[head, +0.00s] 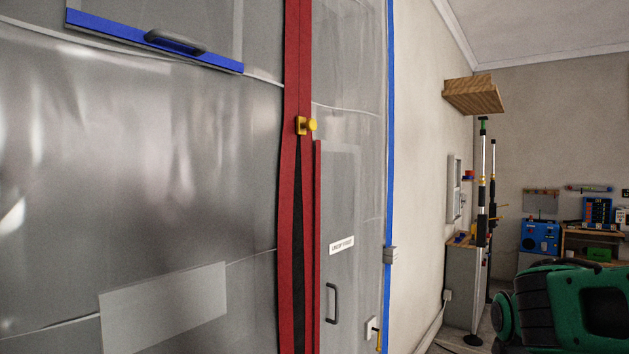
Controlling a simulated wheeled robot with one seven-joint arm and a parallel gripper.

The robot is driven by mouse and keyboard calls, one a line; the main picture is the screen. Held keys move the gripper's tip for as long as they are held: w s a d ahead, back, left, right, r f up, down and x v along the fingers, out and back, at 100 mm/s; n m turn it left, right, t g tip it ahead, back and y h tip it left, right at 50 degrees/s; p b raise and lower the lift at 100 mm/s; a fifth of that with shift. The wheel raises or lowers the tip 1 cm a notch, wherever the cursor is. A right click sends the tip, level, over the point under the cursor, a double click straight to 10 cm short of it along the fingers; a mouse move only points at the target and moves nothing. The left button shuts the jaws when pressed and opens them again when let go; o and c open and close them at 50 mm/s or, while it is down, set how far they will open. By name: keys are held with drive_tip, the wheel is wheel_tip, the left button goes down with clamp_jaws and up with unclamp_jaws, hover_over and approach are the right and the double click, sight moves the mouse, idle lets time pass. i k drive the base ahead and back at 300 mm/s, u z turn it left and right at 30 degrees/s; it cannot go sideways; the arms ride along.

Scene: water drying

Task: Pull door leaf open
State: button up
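A grey translucent panel (343,215), which looks like the door leaf, stands upright right of centre, with a red strip along its left edge. It carries a small white label (342,245) and a dark vertical pull handle (331,303) low on its left side. I cannot tell whether this panel is ajar. Left of it, a red zip band (298,70) runs vertically down the sheeting, with a yellow fitting (304,125) on it. Below the fitting, the band parts around a narrow dark gap. My gripper is not in view.
Grey plastic sheeting (130,150) fills the left, with a blue-edged flap and handle (175,42) at top. Blue tape (391,150) borders the beige wall. Support poles (483,180) and a workbench stand farther right. A green and black body blocks the lower right.

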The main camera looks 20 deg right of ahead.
sight(345, 341)
drive_tip(key=k, duration=1.15)
drive_tip(key=z, duration=0.4)
drive_tip(key=i, duration=1.8)
drive_tip(key=u, duration=0.3)
